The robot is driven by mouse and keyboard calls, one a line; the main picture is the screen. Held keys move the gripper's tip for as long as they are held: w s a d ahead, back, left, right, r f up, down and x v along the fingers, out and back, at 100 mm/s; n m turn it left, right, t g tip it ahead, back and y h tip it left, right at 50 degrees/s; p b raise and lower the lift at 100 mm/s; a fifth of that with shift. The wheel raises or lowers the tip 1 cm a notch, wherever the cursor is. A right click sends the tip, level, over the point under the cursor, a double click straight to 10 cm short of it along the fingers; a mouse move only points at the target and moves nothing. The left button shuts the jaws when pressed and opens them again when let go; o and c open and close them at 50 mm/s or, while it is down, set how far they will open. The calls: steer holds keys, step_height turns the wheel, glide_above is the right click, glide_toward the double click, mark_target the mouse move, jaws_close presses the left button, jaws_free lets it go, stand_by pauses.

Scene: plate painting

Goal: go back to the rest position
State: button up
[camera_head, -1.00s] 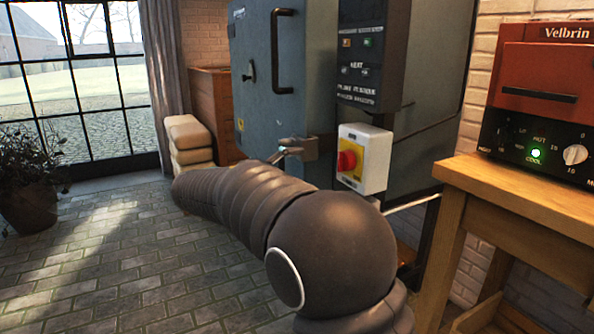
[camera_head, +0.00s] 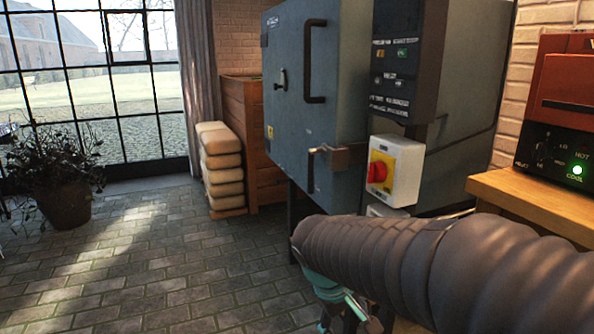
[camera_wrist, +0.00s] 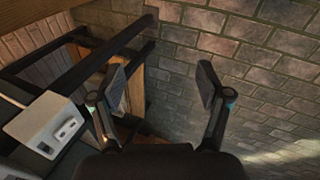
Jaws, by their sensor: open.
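My gripper shows in the wrist view (camera_wrist: 162,88) with its two fingers spread wide apart and nothing between them. Beyond the fingers are brick paving and a dark metal frame. In the head view my arm, in a dark ribbed sleeve, reaches in from the right, and part of my gripper (camera_head: 345,308) shows low at the bottom edge, in front of the blue-grey kiln. The fingertips are cut off or hidden in that view.
The kiln (camera_head: 285,110) has a shut door and a white-yellow switch box with a red knob (camera_head: 377,172). A wooden bench (camera_head: 535,200) carries a red oven (camera_head: 570,90) at right. Stacked sacks (camera_head: 221,170) and a potted plant (camera_head: 65,200) stand behind. The paved floor at left is clear.

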steer(key=s+d+r+m+t+y, duration=0.1)
steer(key=s+d+m, duration=0.2)
steer(key=s, duration=0.4)
steer(key=s+d+r+m+t+y, duration=0.2)
steer(key=s+d+m, duration=0.1)
steer(key=s, duration=0.4)
steer(key=shift+r, duration=0.15)
